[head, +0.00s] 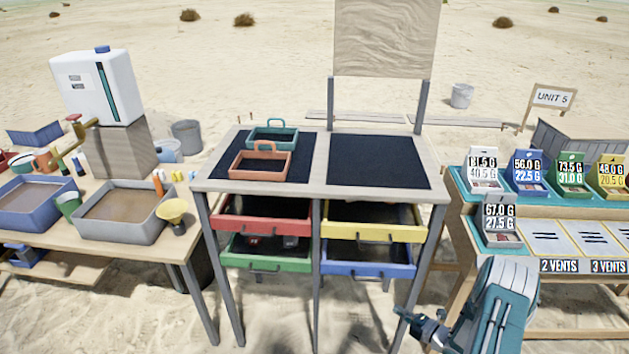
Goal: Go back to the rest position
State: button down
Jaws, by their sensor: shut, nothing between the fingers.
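My gripper (404,313) is at the lower right of the head view. It is shut and empty, at the end of my teal arm, and points left. It appears in front of the lower right part of the drawer table (318,187), apart from the drawers and the trays as far as I can see.
The table carries a teal tray (272,138) and a terracotta tray (260,162). Below are red (262,224), yellow (373,233), green (265,264) and blue (368,269) drawers. A left bench (150,255) holds tubs; a right stand (470,205) holds weight-labelled boxes.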

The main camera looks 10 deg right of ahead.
jog(key=w+d+r+m+g+h, duration=0.1)
jog(key=w+r+m+h, duration=0.15)
jog(key=w+r, duration=0.45)
jog(key=w+d+r+m+h, duration=0.15)
jog(key=r+h, duration=0.25)
jog(key=r, duration=0.6)
jog(key=s+a+r+m+g+h, duration=0.1)
jog(key=a+r+m+h, duration=0.2)
jog(key=r, duration=0.5)
jog(key=s+a+r+m+g+h, duration=0.15)
jog(key=r+m, duration=0.25)
jog(key=r, duration=0.4)
jog(key=s+a+r+m+g+y, duration=0.1)
jog(key=s+a+r+m, duration=0.2)
jog(key=s+a, duration=0.3)
jog(key=s+a+r+m+g, duration=0.2)
jog(key=s+a+r+m, duration=0.2)
jog(key=s, duration=1)
jog(key=s+a+r+m+g+y, duration=0.1)
jog(key=s+a+r+m, duration=0.2)
jog(key=s+a, duration=0.6)
jog(key=shift+s+a+r+m+g+y, duration=0.2)
jog(key=shift+s+m+g+y, duration=0.15)
jog(key=shift+s+m, duration=0.4)
